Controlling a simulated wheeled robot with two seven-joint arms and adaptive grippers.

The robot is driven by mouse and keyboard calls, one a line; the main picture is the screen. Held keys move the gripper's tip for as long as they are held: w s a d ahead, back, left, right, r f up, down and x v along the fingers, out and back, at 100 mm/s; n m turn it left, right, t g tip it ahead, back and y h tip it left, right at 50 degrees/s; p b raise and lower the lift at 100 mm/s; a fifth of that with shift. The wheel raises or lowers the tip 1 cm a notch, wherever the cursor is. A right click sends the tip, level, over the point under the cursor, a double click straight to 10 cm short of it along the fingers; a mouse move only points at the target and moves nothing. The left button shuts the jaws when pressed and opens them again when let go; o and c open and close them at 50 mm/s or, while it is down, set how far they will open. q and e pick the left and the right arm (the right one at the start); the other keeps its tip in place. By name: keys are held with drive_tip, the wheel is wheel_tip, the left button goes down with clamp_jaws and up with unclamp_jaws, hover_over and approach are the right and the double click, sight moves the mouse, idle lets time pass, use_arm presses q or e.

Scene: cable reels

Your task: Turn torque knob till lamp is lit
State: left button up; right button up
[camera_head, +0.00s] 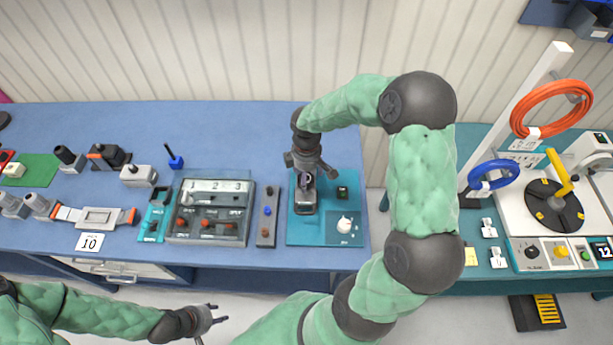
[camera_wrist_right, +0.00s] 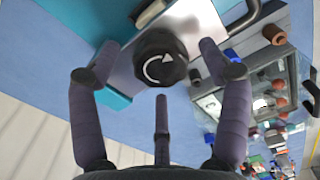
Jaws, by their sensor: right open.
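The black round knob (camera_wrist_right: 160,57) with a white curved arrow sits on a grey metal block (camera_wrist_right: 192,22). In the head view this grey device (camera_head: 305,203) stands on a teal board (camera_head: 322,233), and my right gripper mostly hides its knob. My right gripper (camera_head: 306,172) is over the device. In the right wrist view its three fingers (camera_wrist_right: 160,65) are spread around the knob, with visible gaps and nothing held. A small dark box with a green spot (camera_head: 342,192) is on the board; I cannot tell whether it is the lamp. My left gripper (camera_head: 216,317) is open and empty, low in front of the bench.
A white dial (camera_head: 345,224) is on the same board. A grey switch strip (camera_head: 267,213) and a box numbered 1 2 3 (camera_head: 210,234) stand to the left. Cable reels and a turntable (camera_head: 554,206) are on the right bench. A gap separates the benches.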

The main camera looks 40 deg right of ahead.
drive_tip(key=shift+f, duration=0.55)
drive_tip(key=c, duration=1.2)
